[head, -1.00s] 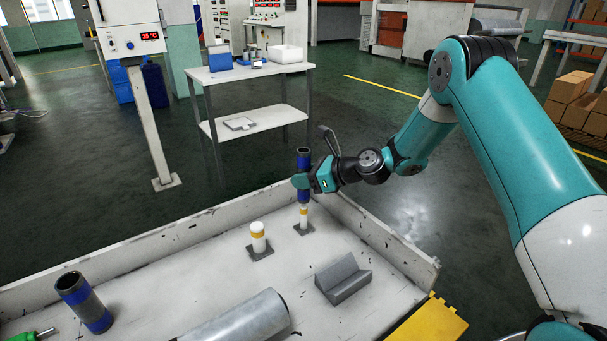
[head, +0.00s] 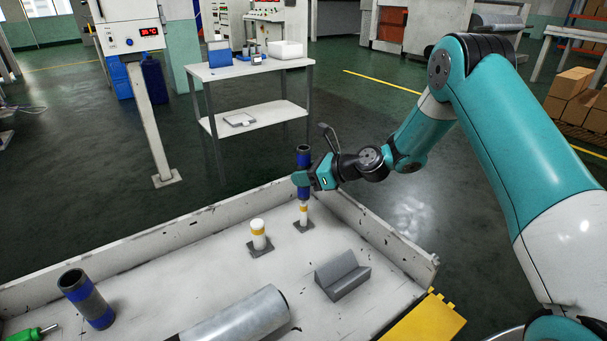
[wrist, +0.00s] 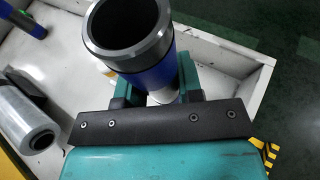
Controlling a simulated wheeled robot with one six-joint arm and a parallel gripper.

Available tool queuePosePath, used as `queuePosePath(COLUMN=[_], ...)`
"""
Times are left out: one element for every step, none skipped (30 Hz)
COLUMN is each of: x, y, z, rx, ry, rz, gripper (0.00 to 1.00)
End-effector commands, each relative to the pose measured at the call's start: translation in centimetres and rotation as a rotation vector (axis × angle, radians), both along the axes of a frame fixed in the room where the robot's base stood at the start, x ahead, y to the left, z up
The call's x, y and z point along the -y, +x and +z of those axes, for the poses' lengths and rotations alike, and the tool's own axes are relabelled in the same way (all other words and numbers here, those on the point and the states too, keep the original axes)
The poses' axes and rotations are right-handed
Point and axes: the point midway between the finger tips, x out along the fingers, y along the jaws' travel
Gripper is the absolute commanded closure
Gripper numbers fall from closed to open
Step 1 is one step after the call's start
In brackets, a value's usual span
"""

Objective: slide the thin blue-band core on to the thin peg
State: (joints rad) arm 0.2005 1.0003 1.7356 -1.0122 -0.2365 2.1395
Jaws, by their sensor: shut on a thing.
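The thin blue-band core (head: 303,159) is a dark, upright tube with blue bands. My gripper (head: 303,180) is shut on it from the right, around its middle. In the wrist view the core (wrist: 152,72) shows its open grey rim, tilted towards the camera. The thin peg (head: 304,218), white with a yellow band on a dark square base, stands directly below the core. The core's lower end is at the peg's top; I cannot tell if it is around the peg or just above it. Part of a white peg shows below the core in the wrist view.
A thicker white peg (head: 258,229) with a yellow band stands to the left. A wider blue-band core (head: 88,299) stands front left. A grey film roll (head: 235,321) and a grey V-block (head: 342,275) lie in front. The tray's low wall (head: 375,237) runs behind.

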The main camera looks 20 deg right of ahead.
Motion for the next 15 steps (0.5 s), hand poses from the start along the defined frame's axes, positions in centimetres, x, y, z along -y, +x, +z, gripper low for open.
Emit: queuePosePath(x=[0.00,0.00,0.00,-0.01,0.00,0.00,0.00,0.00,0.00,0.00,0.00,0.00,0.00,0.00,0.00], y=[0.00,0.00,0.00,0.01,0.00,0.01,0.01,0.01,0.01,0.02,0.01,0.01,0.01,0.01,0.01], z=[0.05,0.08,0.11,0.13,0.14,0.16,0.15,0.13,0.06,0.01,-0.07,-0.17,-0.24,-0.34,-0.48], rx=[0.000,0.000,0.000,0.000,0.000,0.000,0.000,0.001,0.001,0.001,0.001,0.001,0.001,0.001,0.000], ry=[0.000,0.000,0.000,0.000,0.000,0.000,0.000,-0.001,-0.001,-0.001,-0.001,-0.001,-0.001,-0.001,0.000], rz=[0.000,0.000,0.000,0.000,0.000,0.000,0.000,0.000,0.000,0.000,0.000,0.000,0.000,0.000,0.000], gripper=[0.91,0.91,0.91,0.91,0.91,0.91,0.91,0.91,0.91,0.91,0.91,0.91,0.91,0.91,0.91])
